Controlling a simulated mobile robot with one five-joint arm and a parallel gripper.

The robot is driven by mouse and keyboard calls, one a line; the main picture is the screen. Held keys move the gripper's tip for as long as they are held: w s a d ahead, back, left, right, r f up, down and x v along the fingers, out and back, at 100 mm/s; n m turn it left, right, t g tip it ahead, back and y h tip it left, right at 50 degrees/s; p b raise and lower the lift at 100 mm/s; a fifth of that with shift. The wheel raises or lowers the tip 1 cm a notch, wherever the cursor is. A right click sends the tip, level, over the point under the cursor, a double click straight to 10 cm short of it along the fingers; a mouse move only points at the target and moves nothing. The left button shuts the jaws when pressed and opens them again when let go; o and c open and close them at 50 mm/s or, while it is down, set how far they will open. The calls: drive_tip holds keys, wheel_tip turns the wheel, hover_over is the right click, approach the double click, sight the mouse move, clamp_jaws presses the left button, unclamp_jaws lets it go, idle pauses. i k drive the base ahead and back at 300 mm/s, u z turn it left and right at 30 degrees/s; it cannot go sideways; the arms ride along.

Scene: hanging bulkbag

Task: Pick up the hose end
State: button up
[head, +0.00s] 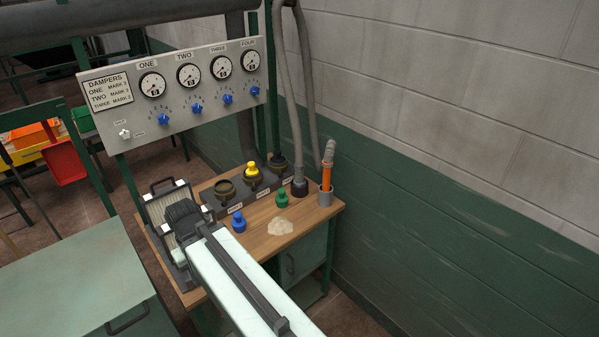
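A grey hose (291,95) hangs from above in two runs beside the panel. Its front run ends in a wider grey hose end (299,187) standing on the wooden bench top, near the back right. My gripper (180,217) is at the far end of my pale arm, over the bench's left side, well left of the hose end. Its dark wrist is seen from behind. The fingers are hidden or too small to tell, so I cannot see whether they are open. Nothing is seen between my gripper and the hose end except bench items.
A pleated cream filter (162,203) in a dark frame is close by my gripper. Blue (239,222) and green (282,198) caps, a yellow cap (252,170) and a pale powder heap (280,226) are on the bench. An orange-handled tool (327,178) stands in a grey cup. The block wall borders the right.

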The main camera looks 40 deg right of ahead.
sight(298, 182)
drive_tip(key=u, duration=3.7)
drive_tip(key=k, duration=1.35)
drive_tip(key=z, duration=1.55)
